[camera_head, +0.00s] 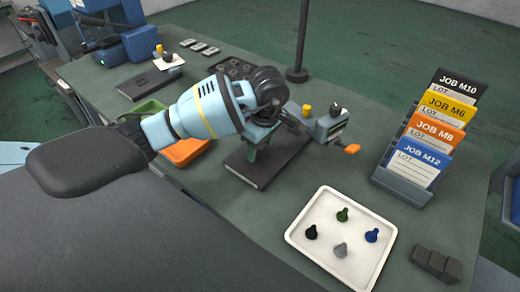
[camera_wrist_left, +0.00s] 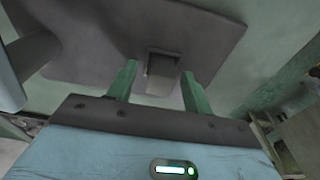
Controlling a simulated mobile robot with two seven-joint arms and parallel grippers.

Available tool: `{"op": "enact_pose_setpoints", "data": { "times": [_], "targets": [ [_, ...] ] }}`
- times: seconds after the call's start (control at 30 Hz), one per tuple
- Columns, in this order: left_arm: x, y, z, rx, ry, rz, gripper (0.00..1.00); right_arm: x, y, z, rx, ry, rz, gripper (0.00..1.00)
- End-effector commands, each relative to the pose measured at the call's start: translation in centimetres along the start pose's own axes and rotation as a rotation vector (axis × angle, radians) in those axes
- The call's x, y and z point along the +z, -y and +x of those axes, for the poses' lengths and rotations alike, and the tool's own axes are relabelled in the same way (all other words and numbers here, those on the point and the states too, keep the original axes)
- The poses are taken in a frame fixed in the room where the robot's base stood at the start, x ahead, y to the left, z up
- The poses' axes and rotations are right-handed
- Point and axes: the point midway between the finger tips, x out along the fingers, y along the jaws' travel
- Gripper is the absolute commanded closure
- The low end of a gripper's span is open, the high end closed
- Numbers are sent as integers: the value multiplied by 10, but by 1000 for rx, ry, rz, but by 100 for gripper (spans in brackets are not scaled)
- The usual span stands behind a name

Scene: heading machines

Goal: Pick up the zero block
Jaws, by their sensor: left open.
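A small grey block (camera_wrist_left: 162,72) shows in the left wrist view, between the two green fingers of my left gripper (camera_wrist_left: 158,82). It overlaps the edge of a dark plate; I cannot tell whether the fingers touch it. I take it to be the zero block, but no marking is readable. In the head view my left gripper (camera_head: 258,150) points down over the dark plate (camera_head: 248,172), fingers apart, and the arm hides the block. My right gripper is not in view.
A grey device (camera_head: 330,127) with an orange lever stands just right of the gripper. A white tray (camera_head: 300,243) with several small pieces, a job card rack (camera_head: 402,188) and dark blocks (camera_head: 436,264) lie further right. An orange tray (camera_head: 183,152) is left of the plate.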

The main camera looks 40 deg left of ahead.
Motion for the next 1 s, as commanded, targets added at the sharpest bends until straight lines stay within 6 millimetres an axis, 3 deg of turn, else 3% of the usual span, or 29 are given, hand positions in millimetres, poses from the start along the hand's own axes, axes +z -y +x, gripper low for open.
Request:
{"op": "enact_pose_setpoints", "data": {
  "times": [0.17, 0.53, 1.0],
  "targets": [
    [0, 0, 0, 1, 1, 0, 50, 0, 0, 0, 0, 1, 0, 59],
    [0, 0, 0, 1, 1, 0, 99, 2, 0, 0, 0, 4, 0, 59],
    [-1, -1, -9, 4, 1, 0, 100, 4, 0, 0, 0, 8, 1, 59]
  ]
}}
